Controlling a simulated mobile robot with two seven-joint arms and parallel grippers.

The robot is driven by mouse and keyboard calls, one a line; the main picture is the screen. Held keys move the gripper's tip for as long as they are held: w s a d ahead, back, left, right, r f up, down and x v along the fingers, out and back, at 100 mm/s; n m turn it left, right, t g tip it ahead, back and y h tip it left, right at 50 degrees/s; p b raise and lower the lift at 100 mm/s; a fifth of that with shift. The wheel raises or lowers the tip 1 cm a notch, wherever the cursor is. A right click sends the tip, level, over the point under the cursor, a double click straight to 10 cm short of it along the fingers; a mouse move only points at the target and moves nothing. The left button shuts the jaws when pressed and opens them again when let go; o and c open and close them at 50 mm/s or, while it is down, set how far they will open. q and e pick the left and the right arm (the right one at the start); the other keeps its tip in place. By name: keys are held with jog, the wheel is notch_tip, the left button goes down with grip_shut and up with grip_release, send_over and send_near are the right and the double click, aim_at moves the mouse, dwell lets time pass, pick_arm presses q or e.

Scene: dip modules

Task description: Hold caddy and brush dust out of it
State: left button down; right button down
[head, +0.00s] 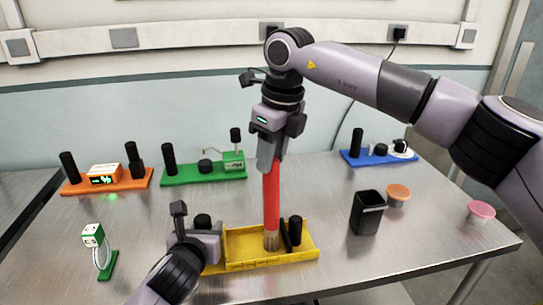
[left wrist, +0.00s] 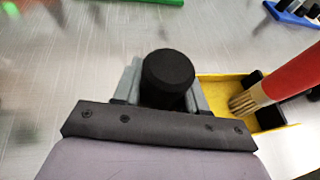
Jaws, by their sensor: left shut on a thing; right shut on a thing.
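The yellow caddy (head: 246,265) lies on the metal table at the front middle, with black posts on it; it also shows in the left wrist view (left wrist: 213,87). My left gripper (head: 208,232) is shut on a black post (left wrist: 168,77) at the caddy's left end. My right gripper (head: 271,158) is shut on the red handle of a brush (head: 271,195) and holds it upright from above. The brush's tan bristles (left wrist: 243,103) point down inside the caddy, right of its middle, close to a black block. I cannot make out dust in the caddy.
Orange (head: 78,187), green (head: 205,178) and blue (head: 372,162) trays with black posts stand along the back. A black bin (head: 367,212), an orange tub (head: 398,195) and a pink tub (head: 481,212) stand right. A small green-and-white device (head: 95,237) stands left.

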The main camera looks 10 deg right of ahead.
jog(key=shift+w, duration=0.15)
jog(key=a, duration=0.7)
jog(key=shift+a, duration=0.4)
dwell(0.8)
jog(key=shift+d, duration=0.1)
jog(key=shift+d, duration=3.85)
jog(key=shift+r, duration=3.55)
